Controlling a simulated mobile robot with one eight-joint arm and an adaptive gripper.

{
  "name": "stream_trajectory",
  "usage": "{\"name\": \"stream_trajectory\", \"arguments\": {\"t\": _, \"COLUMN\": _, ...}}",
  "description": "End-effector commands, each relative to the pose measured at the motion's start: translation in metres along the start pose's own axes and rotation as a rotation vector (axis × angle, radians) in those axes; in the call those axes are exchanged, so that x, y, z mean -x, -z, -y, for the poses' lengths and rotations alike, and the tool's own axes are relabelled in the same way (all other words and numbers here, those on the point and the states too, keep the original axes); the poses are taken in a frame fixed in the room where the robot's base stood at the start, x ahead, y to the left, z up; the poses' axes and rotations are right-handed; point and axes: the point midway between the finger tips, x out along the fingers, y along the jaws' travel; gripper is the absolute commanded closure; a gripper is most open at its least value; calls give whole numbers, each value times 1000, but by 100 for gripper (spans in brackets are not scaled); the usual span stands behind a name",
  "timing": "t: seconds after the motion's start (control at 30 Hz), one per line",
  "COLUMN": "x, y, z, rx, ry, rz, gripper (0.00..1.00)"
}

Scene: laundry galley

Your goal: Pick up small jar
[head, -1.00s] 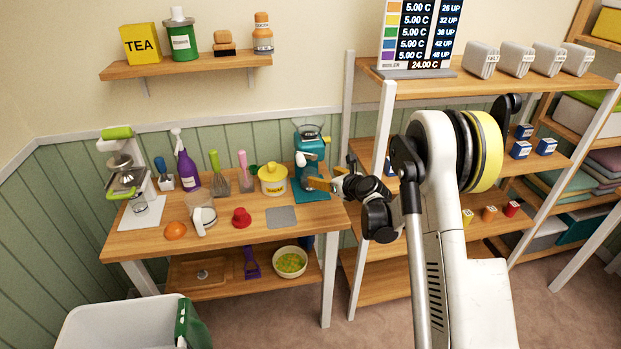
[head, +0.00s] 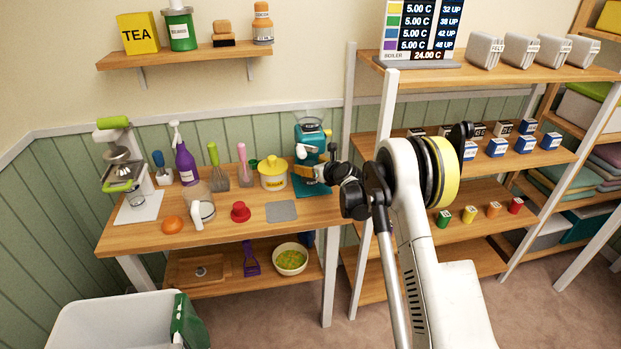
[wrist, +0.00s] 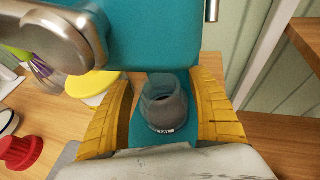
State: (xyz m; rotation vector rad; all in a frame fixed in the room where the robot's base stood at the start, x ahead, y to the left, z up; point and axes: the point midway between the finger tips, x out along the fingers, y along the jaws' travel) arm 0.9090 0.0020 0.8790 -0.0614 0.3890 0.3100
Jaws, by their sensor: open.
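The small jar (wrist: 165,108) is a dark grey, see-through vessel with a small label low on its front. It stands upright on the teal base of the teal machine (wrist: 150,40), under its overhanging body. My gripper (wrist: 162,92) is open, with one yellow ribbed finger on each side of the jar. A gap shows at the right finger; I cannot tell whether the left one touches. In the head view my gripper (head: 304,171) is at the front of the teal machine (head: 309,135), and I cannot make out the jar there.
A yellow lidded pot (head: 272,177) stands left of the machine. A red item (head: 240,212) and a grey mat (head: 281,211) lie in front on the wooden table. The shelf rack's white post (head: 387,120) stands close on the right. The machine's body overhangs the jar.

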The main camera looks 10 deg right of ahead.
Motion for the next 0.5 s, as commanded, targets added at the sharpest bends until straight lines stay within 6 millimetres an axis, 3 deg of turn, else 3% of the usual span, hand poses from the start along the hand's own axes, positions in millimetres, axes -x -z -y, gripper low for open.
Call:
{"name": "stream_trajectory", "arguments": {"t": 0.1, "x": 0, "y": 0, "z": 0, "rx": 0, "ry": 0, "rz": 0, "gripper": 30}}
{"name": "stream_trajectory", "arguments": {"t": 0.13, "x": 0, "y": 0, "z": 0, "rx": 0, "ry": 0, "rz": 0, "gripper": 35}}
{"name": "stream_trajectory", "arguments": {"t": 0.33, "x": 1, "y": 0, "z": 0, "rx": 0, "ry": 0, "rz": 0, "gripper": 96}}
{"name": "stream_trajectory", "arguments": {"t": 0.5, "x": 1, "y": -1, "z": 0, "rx": 0, "ry": 0, "rz": 0, "gripper": 96}}
